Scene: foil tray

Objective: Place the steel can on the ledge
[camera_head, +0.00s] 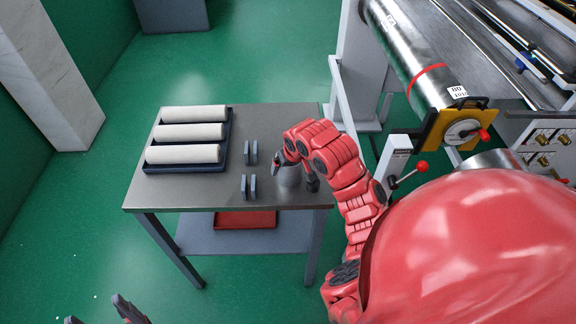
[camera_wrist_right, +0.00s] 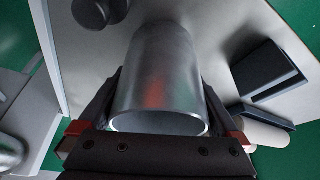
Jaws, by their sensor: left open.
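The steel can (camera_head: 289,177) stands near the right end of the steel table in the head view. It also shows large in the right wrist view (camera_wrist_right: 158,75), its open rim facing the camera. My right gripper (camera_head: 296,174) reaches down around the can with a finger on each side. In the right wrist view the fingers (camera_wrist_right: 160,100) lie close along the can's sides; whether they press on it cannot be told. My left gripper (camera_head: 95,308) is open and empty at the bottom left edge, away from the table. I cannot pick out which surface is the ledge.
The table (camera_head: 180,195) carries a dark rack (camera_head: 187,168) of white rolls and grey upright plates (camera_head: 249,187) left of the can. A red tray (camera_head: 246,219) lies on the lower shelf. A large roller machine (camera_head: 410,60) stands at the right.

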